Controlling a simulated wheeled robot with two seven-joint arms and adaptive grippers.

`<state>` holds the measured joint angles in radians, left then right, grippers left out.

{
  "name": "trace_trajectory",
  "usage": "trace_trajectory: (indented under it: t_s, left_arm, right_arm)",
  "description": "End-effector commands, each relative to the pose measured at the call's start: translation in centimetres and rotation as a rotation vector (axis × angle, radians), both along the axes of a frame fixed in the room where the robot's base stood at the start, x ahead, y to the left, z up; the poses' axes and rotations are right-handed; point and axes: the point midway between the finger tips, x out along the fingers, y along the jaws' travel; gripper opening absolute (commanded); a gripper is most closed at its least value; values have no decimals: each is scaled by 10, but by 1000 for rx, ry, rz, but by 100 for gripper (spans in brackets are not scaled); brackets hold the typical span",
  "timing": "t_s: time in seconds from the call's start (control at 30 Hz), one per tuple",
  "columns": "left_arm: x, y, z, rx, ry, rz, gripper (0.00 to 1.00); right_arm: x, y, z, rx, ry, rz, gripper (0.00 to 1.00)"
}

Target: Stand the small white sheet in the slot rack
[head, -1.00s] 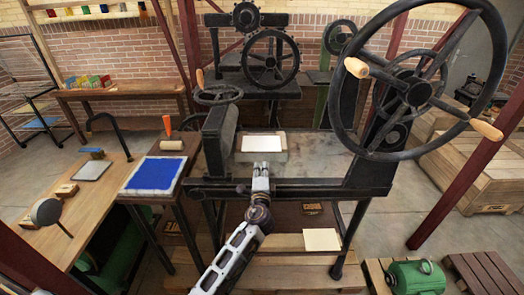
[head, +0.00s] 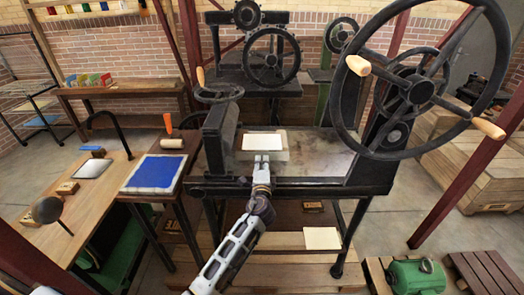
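A small white sheet (head: 262,141) lies flat on a pale block (head: 283,154) on the bed of the large black press. My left gripper (head: 262,157) is at the near edge of that block, just in front of the sheet. The fingers are too small to show whether they are open or whether they touch the sheet. A cream sheet (head: 322,238) lies on the low wooden shelf under the press. I cannot pick out the slot rack for certain; a wire rack with flat shelves (head: 38,104) stands at the far left. My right gripper is not in view.
The press's big handwheel (head: 410,90) with wooden handles rises at the right. A blue pad (head: 153,173) and a roller (head: 172,144) are on the stand left of the press. A wooden bench (head: 92,205) is further left. The press bed right of the block is clear.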

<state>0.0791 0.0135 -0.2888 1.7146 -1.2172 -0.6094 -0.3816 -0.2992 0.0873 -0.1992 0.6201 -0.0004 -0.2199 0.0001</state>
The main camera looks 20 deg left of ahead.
Motion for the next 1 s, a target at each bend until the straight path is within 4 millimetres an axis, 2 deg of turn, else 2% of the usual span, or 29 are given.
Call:
trace_trajectory:
  t_s: [0.2,0.37,0.57,0.8,1.0]
  left_arm:
    - [20,6,0,0,0,1,17]
    - [34,9,0,0,-1,0,17]
    - [51,15,-1,0,0,1,17]
    - [69,20,-1,0,0,0,17]
    - [76,22,-1,0,1,0,17]
  right_arm:
    - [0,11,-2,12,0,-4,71]
    - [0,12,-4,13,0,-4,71]
    - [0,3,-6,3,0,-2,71]
    - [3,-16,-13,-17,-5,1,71]
    - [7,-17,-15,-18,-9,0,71]
